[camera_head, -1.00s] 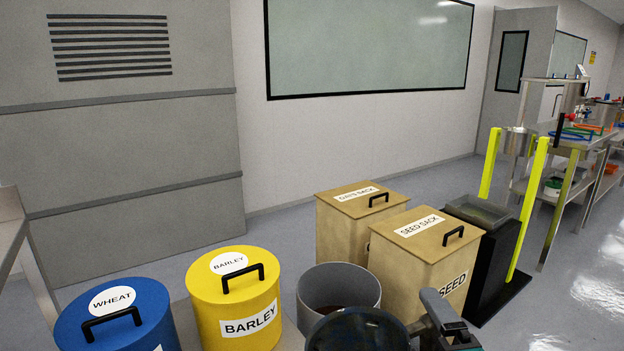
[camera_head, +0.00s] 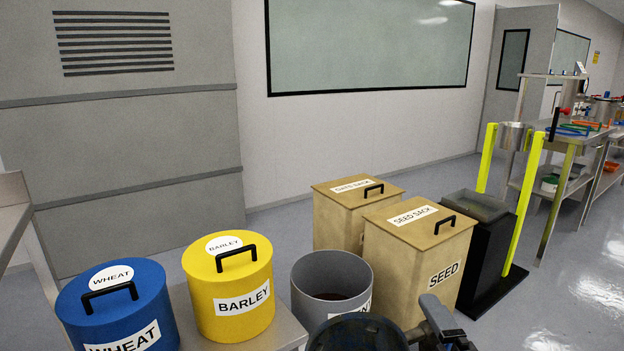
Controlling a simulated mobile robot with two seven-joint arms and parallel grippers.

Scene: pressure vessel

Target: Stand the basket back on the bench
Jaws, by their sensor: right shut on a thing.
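A dark round thing (camera_head: 357,333) at the bottom edge fits the basket, but most of it is cut off and its identity is not certain. My right gripper (camera_head: 437,318) is beside it at its right, shut on it as far as I can tell. The fingertips and the exact grip are hardly visible. The bench is not clear; a grey metal top (camera_head: 284,331) shows under the bins, and another metal edge (camera_head: 12,190) is at the far left. My left gripper is not in view.
A blue wheat bin (camera_head: 120,312), a yellow barley bin (camera_head: 228,292) and an open grey bin (camera_head: 331,285) stand in front. Wooden sack boxes (camera_head: 418,262) and a black stand (camera_head: 487,245) with yellow posts are right of them. Open floor (camera_head: 570,290) lies at right.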

